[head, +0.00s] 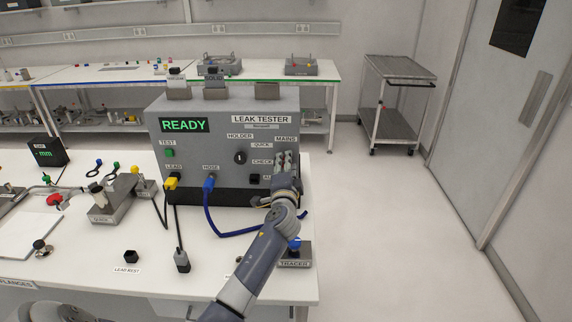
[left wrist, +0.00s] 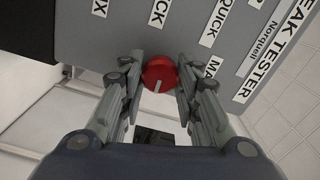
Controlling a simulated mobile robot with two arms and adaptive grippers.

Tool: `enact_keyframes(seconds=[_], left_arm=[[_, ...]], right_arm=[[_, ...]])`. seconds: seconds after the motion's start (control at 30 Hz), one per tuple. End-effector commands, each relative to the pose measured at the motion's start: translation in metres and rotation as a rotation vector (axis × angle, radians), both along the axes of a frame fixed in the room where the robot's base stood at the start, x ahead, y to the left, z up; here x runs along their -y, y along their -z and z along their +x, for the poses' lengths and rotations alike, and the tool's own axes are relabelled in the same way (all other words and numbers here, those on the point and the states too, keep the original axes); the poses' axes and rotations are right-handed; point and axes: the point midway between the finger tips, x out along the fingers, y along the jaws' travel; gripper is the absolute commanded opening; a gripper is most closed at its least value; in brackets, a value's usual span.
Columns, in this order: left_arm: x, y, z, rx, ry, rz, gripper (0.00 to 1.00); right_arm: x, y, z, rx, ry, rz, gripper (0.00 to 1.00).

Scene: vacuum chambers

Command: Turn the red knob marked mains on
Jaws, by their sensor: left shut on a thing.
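The red knob (left wrist: 159,72) sits on the grey front panel of the leak tester (head: 220,110), with a pale pointer line on its face. My left gripper (head: 286,162) is at the panel's right side, just below the MAINS label (head: 286,139). In the left wrist view, the fingers of my left gripper (left wrist: 160,78) are shut on the red knob, one on each side. In the head view the gripper hides the knob. The tester's display (head: 184,125) reads READY in green. My right gripper is not in view.
A blue cable (head: 212,215) runs from the HOSE port along the white bench (head: 210,275) under my left arm. A TRACER block (head: 296,256) stands close beside the arm. A grey cart (head: 398,95) stands behind right, with open floor in front.

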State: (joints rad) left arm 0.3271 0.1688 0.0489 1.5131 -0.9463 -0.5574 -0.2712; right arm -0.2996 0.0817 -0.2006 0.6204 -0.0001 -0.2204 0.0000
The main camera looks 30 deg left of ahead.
Motion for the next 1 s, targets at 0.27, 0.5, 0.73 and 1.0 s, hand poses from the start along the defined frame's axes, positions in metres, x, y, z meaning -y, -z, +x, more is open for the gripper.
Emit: enact_keyframes(seconds=[0.27, 0.5, 0.73, 1.0], left_arm=[[-0.0001, 0.0012, -0.0003, -0.033, 0.0, 0.05, 0.07], [-0.0002, 0.0014, -0.0003, -0.038, -0.001, 0.057, 0.07], [-0.0001, 0.0013, -0.0003, -0.037, 0.0, 0.057, 0.39], [0.0, 0.0006, -0.0001, -0.036, -0.001, 0.056, 0.51]], right_arm=[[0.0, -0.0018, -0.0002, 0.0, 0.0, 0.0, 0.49], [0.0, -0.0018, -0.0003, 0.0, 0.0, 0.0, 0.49], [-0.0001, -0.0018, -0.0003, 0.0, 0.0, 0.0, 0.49], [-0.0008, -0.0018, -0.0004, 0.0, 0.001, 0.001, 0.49]])
